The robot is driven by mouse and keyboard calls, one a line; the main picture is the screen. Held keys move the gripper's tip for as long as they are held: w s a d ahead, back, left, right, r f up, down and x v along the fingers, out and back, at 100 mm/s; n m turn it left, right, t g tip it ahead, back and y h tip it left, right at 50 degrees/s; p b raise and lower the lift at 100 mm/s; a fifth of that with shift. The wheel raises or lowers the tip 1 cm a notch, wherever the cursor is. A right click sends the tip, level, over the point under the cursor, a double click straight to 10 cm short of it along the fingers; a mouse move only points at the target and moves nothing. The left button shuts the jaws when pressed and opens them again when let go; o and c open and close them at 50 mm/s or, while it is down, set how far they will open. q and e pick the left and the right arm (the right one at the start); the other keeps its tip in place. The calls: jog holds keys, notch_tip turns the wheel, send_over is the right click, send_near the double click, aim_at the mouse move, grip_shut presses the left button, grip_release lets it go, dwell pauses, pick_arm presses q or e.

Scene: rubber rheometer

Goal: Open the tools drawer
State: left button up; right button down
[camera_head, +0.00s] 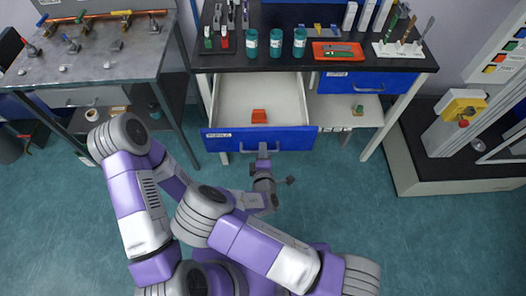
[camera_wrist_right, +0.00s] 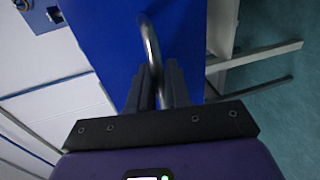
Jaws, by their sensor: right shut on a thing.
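A drawer with a blue front (camera_head: 290,139) and white inside is pulled out from under the black-topped bench. Its label is too small to read surely. A small orange-red block (camera_head: 259,116) lies inside it. My right gripper (camera_head: 263,152) is at the middle of the drawer front. In the right wrist view, its dark fingers (camera_wrist_right: 160,85) are shut on the curved metal handle (camera_wrist_right: 152,42) of the blue front (camera_wrist_right: 105,35). A second blue drawer (camera_head: 366,81) to the right is closed. My left gripper is out of sight; only the left arm's links show.
The bench top (camera_head: 350,62) carries teal jars (camera_head: 275,43), an orange tray (camera_head: 338,52) and a white rack of tools (camera_head: 398,49). A metal table (camera_head: 95,72) stands left. A machine with a yellow box (camera_head: 463,105) stands right. Floor in front is clear.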

dwell(0.3)
jog(key=c, duration=1.3)
grip_release()
